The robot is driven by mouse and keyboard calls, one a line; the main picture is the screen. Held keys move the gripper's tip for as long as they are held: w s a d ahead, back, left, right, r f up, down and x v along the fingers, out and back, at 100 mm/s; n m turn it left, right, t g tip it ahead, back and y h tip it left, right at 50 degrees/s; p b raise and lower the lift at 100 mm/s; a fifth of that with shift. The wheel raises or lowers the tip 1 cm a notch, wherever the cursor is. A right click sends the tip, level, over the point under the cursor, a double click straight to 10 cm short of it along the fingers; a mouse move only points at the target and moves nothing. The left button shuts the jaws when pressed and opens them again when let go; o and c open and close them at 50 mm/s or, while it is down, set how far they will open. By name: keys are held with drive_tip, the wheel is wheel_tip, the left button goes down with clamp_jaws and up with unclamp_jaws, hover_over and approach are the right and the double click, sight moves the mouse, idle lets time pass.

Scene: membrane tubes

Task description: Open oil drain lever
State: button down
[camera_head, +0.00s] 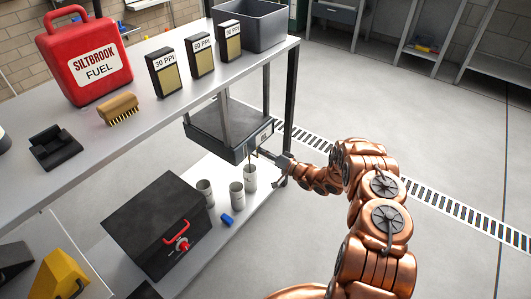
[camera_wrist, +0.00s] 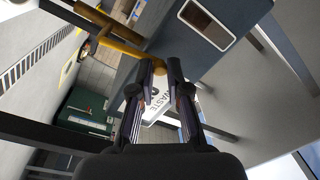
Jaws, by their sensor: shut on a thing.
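The dark waste-oil box (camera_head: 228,148) hangs under the right end of the upper shelf. Thin brass-coloured parts (camera_head: 249,153) stick out at its front right. In the wrist view a brass lever (camera_wrist: 128,52) runs in from the upper left, and its end lies between the fingertips. My gripper (camera_head: 262,153) reaches the box from the right. In the wrist view my gripper (camera_wrist: 161,68) has its fingers closed around the lever's end. The fingers partly hide a white label (camera_wrist: 158,107) reading "WASTE".
Grey cups (camera_head: 237,195) stand on the lower shelf, one (camera_head: 250,180) below the brass parts. A blue piece (camera_head: 227,219) and a black box (camera_head: 150,225) with a red handle are nearby. A red fuel can (camera_head: 85,60) stands above. The floor at right is clear.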

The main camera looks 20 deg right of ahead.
drive_tip(key=c, duration=1.1)
unclamp_jaws()
drive_tip(key=shift+c, duration=0.2)
drive_tip(key=shift+d, duration=0.1)
drive_tip(key=v, duration=1.2)
